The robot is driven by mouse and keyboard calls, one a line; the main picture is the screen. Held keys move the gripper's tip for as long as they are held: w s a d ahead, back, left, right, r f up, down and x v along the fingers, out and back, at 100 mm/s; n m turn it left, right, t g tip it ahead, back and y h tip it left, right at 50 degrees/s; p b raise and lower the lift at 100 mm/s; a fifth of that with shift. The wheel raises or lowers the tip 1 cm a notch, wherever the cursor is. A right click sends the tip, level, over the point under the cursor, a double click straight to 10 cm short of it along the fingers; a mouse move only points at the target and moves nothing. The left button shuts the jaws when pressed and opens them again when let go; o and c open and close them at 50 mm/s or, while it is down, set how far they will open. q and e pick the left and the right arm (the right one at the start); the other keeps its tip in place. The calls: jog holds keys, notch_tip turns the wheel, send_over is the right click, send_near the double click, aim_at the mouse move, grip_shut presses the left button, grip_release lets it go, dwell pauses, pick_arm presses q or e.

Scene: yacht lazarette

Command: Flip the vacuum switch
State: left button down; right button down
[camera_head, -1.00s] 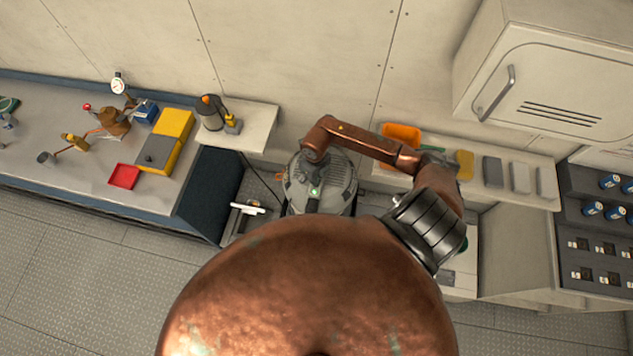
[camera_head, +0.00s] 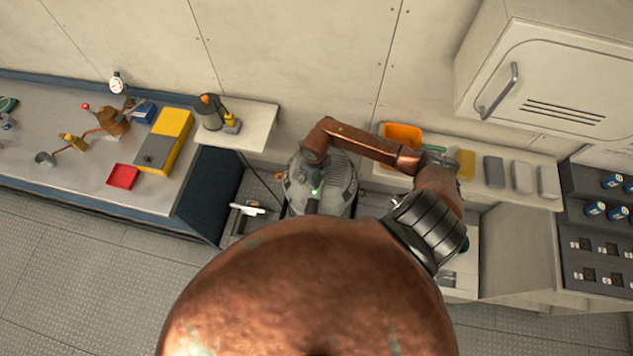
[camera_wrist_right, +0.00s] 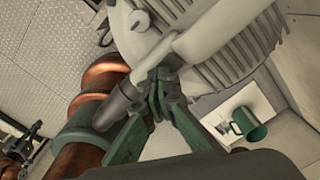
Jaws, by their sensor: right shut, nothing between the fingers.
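The vacuum is a grey ribbed canister (camera_head: 340,178) standing below the wall, between the left bench and the right ledge. A small green light (camera_head: 315,191) shows on its top. My right arm reaches over it from the right, and its wrist hides part of the vacuum's back. In the right wrist view the ribbed housing (camera_wrist_right: 245,35) fills the top. My right gripper (camera_wrist_right: 158,82) has green fingers, shut and empty, with the tips close against a grey tube-like part of the vacuum. I cannot tell whether they touch it. The switch itself is not clearly distinguishable. My left gripper is out of view.
A small wall shelf (camera_head: 262,130) holds a grey and yellow tool. An orange bin (camera_head: 402,133) and several sponge-like blocks sit on the right ledge. A wall cabinet (camera_head: 545,85) juts out at upper right. A green mug (camera_wrist_right: 248,123) shows beside the vacuum in the wrist view.

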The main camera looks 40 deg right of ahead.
jog(key=shift+f, duration=0.15)
jog(key=shift+r+p, duration=2.3)
jog(key=shift+r, duration=1.25)
